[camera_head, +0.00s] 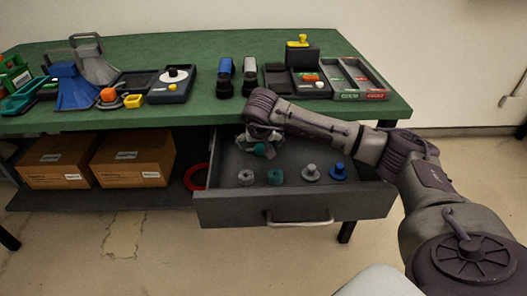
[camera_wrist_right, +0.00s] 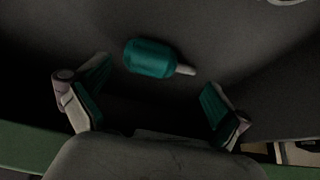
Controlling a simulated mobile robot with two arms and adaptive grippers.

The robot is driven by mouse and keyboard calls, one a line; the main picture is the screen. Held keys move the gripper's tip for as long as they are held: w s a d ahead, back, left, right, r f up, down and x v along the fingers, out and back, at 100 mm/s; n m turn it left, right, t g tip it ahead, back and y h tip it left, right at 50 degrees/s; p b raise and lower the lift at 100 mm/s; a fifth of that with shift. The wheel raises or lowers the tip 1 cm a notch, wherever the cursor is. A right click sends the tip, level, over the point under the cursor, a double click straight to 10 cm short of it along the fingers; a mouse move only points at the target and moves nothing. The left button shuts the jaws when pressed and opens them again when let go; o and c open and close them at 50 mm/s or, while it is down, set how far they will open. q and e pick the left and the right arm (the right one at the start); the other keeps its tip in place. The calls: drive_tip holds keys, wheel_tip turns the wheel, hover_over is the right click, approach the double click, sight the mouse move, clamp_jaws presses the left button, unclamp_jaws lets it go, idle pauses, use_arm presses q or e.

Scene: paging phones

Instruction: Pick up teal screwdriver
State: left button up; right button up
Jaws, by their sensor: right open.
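The teal screwdriver (camera_wrist_right: 150,58), short with a thick handle and a pale tip pointing right, lies on the dark drawer floor in the right wrist view. My right gripper (camera_wrist_right: 157,82) is open, with its fingers on either side and slightly below the screwdriver in that view; nothing is between its pads. In the head view my right gripper (camera_head: 259,143) reaches down into the back of the open drawer (camera_head: 245,212). A teal patch shows at its fingers there; I cannot tell whether it is the screwdriver or the finger pads. My left gripper is not in view.
Several knob-like parts stand in the drawer's front: a grey one (camera_head: 246,177), a teal one (camera_head: 275,176), another grey one (camera_head: 311,172) and a blue one (camera_head: 338,171). The green tabletop (camera_head: 225,117) overhangs the drawer's back. Cardboard boxes (camera_head: 131,160) sit on the shelf left.

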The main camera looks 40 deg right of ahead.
drive_tip(key=shift+x, duration=1.2)
drive_tip(key=shift+r, duration=0.1)
drive_tip(key=c, duration=0.9)
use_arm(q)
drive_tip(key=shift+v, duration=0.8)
use_arm(e)
drive_tip(key=shift+r, duration=0.1)
